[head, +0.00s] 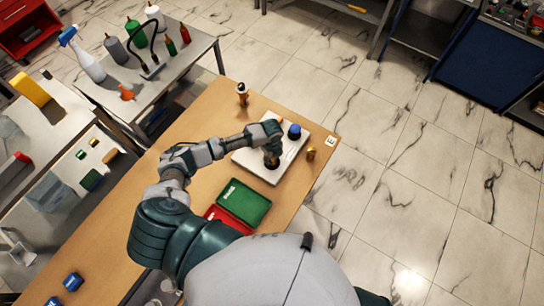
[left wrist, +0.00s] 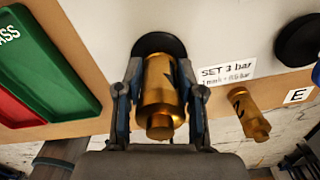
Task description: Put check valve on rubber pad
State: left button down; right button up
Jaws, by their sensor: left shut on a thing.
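My left gripper (head: 272,157) is shut on a brass cylindrical check valve (left wrist: 159,95) with a dark mark on its side. It also shows in the left wrist view (left wrist: 163,115), with one finger on each side of the valve. A round black rubber pad (left wrist: 158,43) on the white board (head: 258,172) shows just beyond the valve, partly hidden by it. I cannot tell whether the valve touches the pad. In the head view the gripper covers the held valve. My right gripper is not in view.
Another black disc (left wrist: 299,41) is at right, by a blue-topped part (head: 294,131). Green (head: 244,203) and red (head: 228,219) trays sit left of the board. A bottle-like item (head: 242,93) stands behind.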

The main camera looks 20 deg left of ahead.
pick_arm(q)
jog(key=c, duration=0.7)
grip_release()
jog(key=shift+a+f, duration=0.1)
jog(key=shift+a, duration=0.05)
jog(key=shift+r, duration=0.55)
notch_tip(320, 180, up, 11)
jog(key=shift+r, duration=0.1)
